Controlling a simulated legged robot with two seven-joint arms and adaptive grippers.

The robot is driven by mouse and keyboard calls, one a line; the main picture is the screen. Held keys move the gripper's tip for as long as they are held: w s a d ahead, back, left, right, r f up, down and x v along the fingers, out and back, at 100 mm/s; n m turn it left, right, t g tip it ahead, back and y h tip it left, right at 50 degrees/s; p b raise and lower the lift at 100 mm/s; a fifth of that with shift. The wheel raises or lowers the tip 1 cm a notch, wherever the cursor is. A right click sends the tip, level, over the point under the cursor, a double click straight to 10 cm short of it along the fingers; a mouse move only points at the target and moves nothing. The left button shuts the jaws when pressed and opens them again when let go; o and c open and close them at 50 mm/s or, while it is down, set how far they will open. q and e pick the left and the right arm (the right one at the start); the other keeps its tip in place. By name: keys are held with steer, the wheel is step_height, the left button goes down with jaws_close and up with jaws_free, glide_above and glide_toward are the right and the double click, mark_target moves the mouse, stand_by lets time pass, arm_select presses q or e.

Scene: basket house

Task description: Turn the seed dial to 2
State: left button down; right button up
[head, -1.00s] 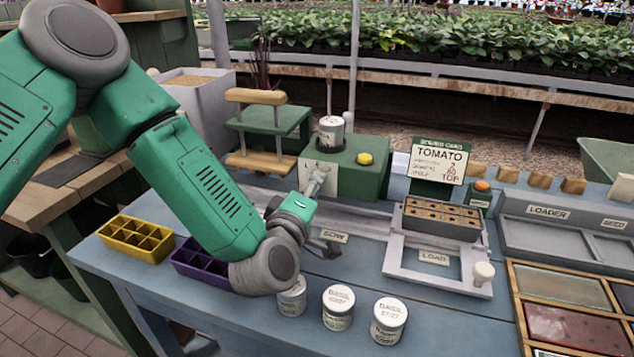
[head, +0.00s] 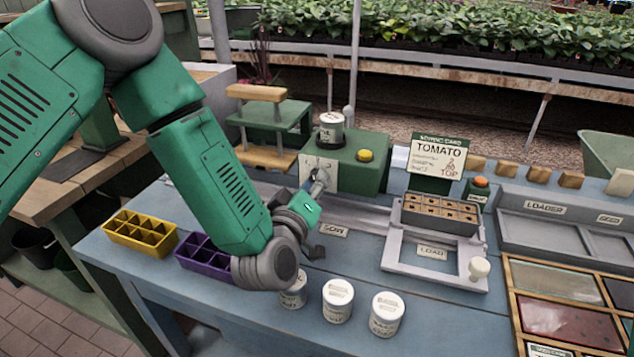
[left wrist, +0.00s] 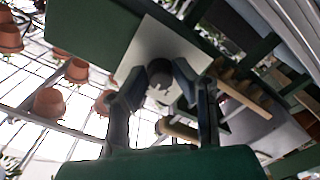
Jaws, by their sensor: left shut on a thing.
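The green seeder box (head: 368,165) stands at the back of the blue bench, with a white dial plate (head: 313,164) on its front left face. My left gripper (head: 319,184) reaches up to this plate. In the left wrist view the grey dial knob (left wrist: 160,77) sits between the two fingers of my left gripper (left wrist: 158,88), in front of the white plate (left wrist: 150,45). The gripper is shut on the knob. The fingers and wrist hide much of the dial in the head view, and I cannot read its setting. My right gripper is not in view.
A sowing card (head: 440,155) reads TOMATO. Purple (head: 205,258) and yellow (head: 140,235) trays and white seed cans (head: 386,315) lie around my left forearm. A seed tray (head: 438,215) sits to the right.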

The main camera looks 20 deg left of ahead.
arm_select(q)
steer(key=shift+w+a+r, duration=0.15)
steer(key=shift+a+r, duration=0.05)
steer(key=shift+r, duration=0.05)
steer(key=c, duration=1.3)
jaws_free()
steer(key=shift+a+f, duration=0.15)
step_height(320, 180, up, 10)
steer(key=shift+f, duration=0.1)
